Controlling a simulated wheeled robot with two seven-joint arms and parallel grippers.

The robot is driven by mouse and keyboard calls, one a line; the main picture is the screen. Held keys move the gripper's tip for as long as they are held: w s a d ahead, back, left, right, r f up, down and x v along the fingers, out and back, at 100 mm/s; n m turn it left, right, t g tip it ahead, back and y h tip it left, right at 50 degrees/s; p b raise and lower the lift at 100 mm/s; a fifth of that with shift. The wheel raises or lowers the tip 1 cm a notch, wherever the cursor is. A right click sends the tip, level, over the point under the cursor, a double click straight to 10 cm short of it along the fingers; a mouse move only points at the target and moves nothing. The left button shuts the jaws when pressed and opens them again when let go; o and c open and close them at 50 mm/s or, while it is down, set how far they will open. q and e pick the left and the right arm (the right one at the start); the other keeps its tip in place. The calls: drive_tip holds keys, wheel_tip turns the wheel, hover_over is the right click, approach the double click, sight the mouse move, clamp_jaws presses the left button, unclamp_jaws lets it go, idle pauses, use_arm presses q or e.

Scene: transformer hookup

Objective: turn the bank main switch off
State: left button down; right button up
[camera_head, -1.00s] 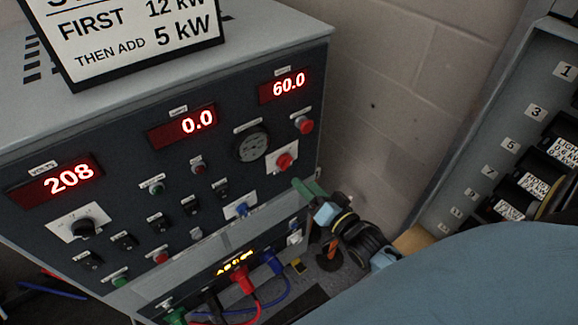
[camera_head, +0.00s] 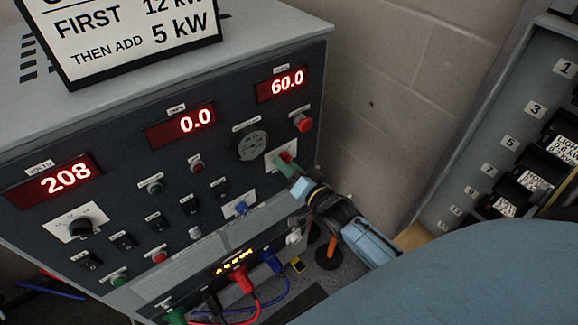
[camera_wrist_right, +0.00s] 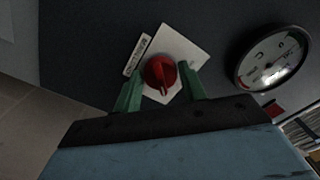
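A red rotary knob on a white square plate (camera_wrist_right: 180,48) sits at the right of the dark front panel. I take this red knob (camera_wrist_right: 160,73) for the bank main switch; its small label (camera_wrist_right: 137,55) is too blurred to read. In the head view the knob (camera_head: 284,158) is partly hidden by my gripper. My right gripper (camera_head: 291,171) is in front of it. In the right wrist view its two green fingers stand apart on either side of the knob, with the knob just beyond the tips; contact cannot be told. My left gripper is not in view.
A round gauge (camera_head: 251,145) and a red push button (camera_head: 303,123) are close to the knob. Red displays (camera_head: 181,124) read 208, 0.0 and 60.0. Coloured cables (camera_head: 257,300) plug in below. A block wall (camera_head: 400,90) and a rack with numbered slots (camera_head: 500,140) stand at right.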

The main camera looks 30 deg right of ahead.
drive_tip(key=c, duration=0.5)
drive_tip(key=n+p, duration=0.1)
drive_tip(key=n, duration=1)
drive_tip(key=n+p, duration=0.1)
drive_tip(key=n, duration=0.5)
drive_tip(key=shift+d+n+p, duration=0.3)
idle(0.3)
drive_tip(key=o, duration=1)
drive_tip(key=shift+c, duration=0.2)
